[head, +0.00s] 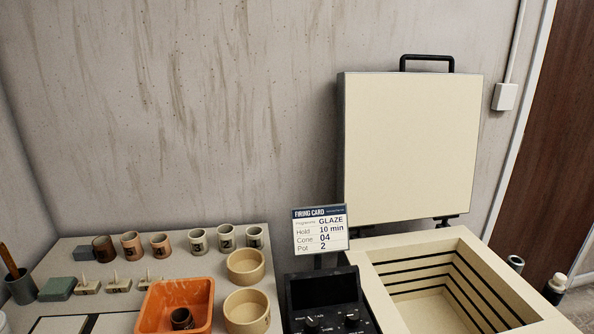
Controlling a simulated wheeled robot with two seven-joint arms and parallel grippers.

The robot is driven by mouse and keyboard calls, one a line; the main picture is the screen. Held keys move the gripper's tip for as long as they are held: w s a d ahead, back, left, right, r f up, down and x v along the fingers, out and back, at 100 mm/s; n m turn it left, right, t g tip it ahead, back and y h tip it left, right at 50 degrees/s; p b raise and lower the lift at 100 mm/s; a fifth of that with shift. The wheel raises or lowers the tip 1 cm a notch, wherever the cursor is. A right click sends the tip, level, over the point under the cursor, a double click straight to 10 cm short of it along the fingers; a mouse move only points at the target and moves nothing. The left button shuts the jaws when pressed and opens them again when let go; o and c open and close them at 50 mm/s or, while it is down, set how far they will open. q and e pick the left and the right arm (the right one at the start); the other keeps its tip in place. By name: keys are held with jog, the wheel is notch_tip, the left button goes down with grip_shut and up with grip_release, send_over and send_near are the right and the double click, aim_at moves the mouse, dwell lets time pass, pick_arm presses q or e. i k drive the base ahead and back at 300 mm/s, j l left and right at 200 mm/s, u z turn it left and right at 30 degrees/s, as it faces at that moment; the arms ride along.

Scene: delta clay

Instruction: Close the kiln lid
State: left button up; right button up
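The kiln lid (410,150) stands open and upright against the back wall, hinged at the rear edge of the kiln. A black handle (427,62) sits on its top edge. The kiln body (384,304) is at the lower right, with a cream rim and dark element lines along its inner walls. The part of the chamber in view looks empty; its front is cut off by the frame. Neither of my grippers is in view.
A black control box (324,300) with a firing card (320,229) above it stands left of the kiln. The left table (75,240) holds several small cups, an orange tub (150,310) and two tan bowls (246,310). A brown door is at far right.

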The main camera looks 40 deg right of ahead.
aim_at(407, 142)
jog(key=z, duration=1.25)
